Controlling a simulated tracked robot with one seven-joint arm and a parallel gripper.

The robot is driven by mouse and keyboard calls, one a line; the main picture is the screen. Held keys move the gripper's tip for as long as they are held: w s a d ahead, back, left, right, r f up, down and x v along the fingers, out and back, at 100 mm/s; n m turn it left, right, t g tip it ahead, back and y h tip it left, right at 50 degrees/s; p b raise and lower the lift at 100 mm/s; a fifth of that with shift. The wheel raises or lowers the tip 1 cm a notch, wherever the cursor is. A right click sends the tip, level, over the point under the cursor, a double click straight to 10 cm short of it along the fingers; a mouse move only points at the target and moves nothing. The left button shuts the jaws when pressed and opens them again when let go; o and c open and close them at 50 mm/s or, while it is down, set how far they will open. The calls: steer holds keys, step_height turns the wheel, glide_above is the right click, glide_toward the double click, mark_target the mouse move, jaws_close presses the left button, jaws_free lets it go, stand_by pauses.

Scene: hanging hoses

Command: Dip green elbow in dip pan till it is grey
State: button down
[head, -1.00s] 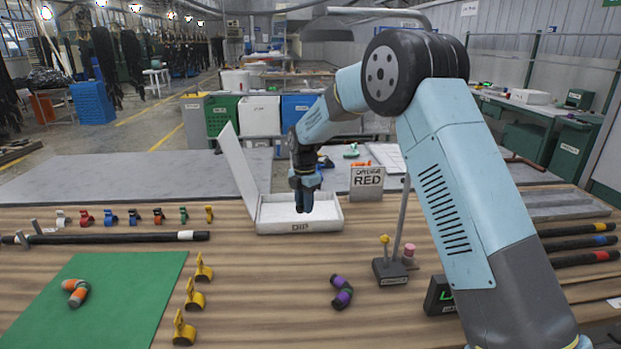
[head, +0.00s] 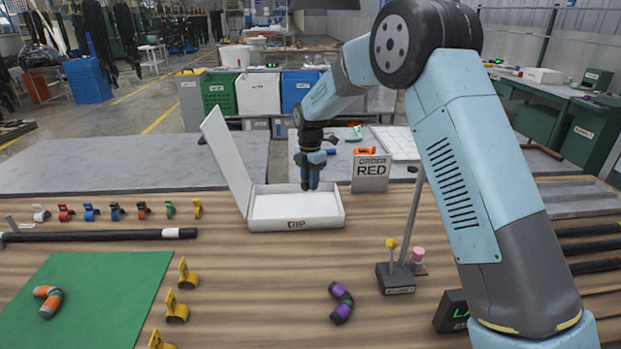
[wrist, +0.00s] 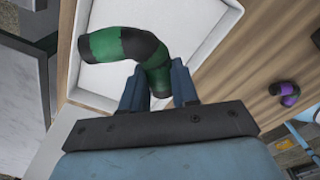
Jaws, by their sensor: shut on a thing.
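The green elbow (wrist: 124,45) shows in the wrist view, a bent tube in green with dark grey bands and ends. My gripper (wrist: 158,86) is shut on one leg of it; the other leg points left. In the head view my gripper (head: 311,184) hangs by the right rear part of the dip pan, and the elbow is not visible there. The dip pan (head: 296,224) is a shallow white tray labelled DIP with its lid standing up at the left. In the wrist view the elbow is over the white pan (wrist: 200,45); I cannot tell its height above the floor.
An orange and grey elbow (head: 48,300) lies on a green mat (head: 100,300). A purple elbow (head: 342,302) lies on the wooden table. A sign reading ORDER RED (head: 370,173) stands right behind the pan. A small stand (head: 395,279) with a post is at the right.

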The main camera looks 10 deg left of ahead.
steer(key=shift+s+a+f, duration=0.1)
steer(key=shift+f, duration=0.6)
steer(key=shift+s+a+f, duration=0.1)
steer(key=shift+f, duration=3.25)
steer(key=shift+s+a, duration=0.4)
steer(key=shift+a, duration=1.2)
steer(key=shift+s+a, duration=0.4)
steer(key=shift+a, duration=1.2)
steer(key=shift+s+a, duration=0.4)
steer(key=shift+a, duration=1.2)
steer(key=shift+d, duration=0.1)
steer(key=shift+w+d, duration=0.4)
steer(key=shift+d, duration=1.2)
steer(key=shift+w+d, duration=0.45)
steer(key=shift+d, duration=1.1)
steer(key=shift+w+d, duration=0.4)
steer(key=shift+d, duration=1.2)
